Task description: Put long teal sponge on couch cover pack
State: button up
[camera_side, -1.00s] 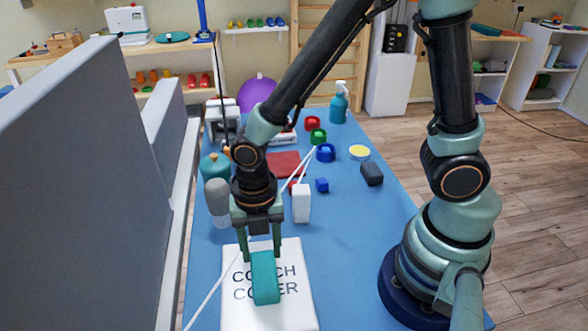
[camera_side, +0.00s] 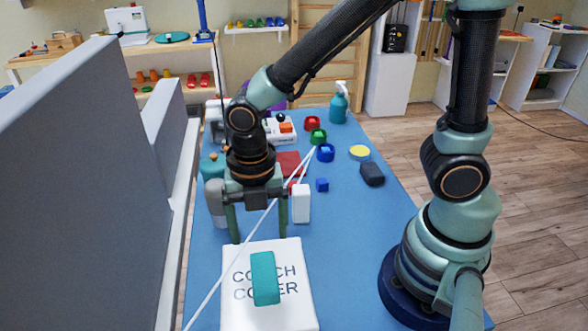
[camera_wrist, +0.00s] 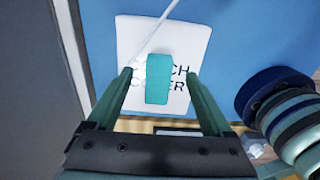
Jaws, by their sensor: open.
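The long teal sponge (camera_side: 265,279) lies on top of the white couch cover pack (camera_side: 236,306), across its printed lettering. In the wrist view the sponge (camera_wrist: 158,79) lies near the middle of the pack (camera_wrist: 132,40). My gripper (camera_side: 259,236) is open and empty, above and behind the sponge in the side view, apart from it. In the wrist view its two fingers (camera_wrist: 160,75) stand wide on either side of the sponge.
A white cord (camera_side: 250,230) runs slantwise over the blue table (camera_side: 350,255) and across the pack. A white block (camera_side: 301,203), a small blue cube (camera_side: 322,185) and a dark block (camera_side: 372,174) stand farther back. A grey partition (camera_side: 90,200) borders the left side.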

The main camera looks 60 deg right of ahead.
notch_tip(320, 180, up, 6)
jog(key=r, duration=0.1)
jog(key=d+r+m+t, duration=0.2)
jog(key=d+m, duration=0.5)
jog(key=m, duration=0.6)
jog(key=w+d+r+m+t, duration=0.1)
jog(key=d+r+m+t, duration=0.2)
jog(key=m, duration=1.1)
jog(key=d+r, duration=0.2)
jog(key=d, duration=0.2)
jog(key=shift+w+d+t, duration=0.15)
jog(key=shift+d+t, duration=0.1)
jog(key=shift+t, duration=0.05)
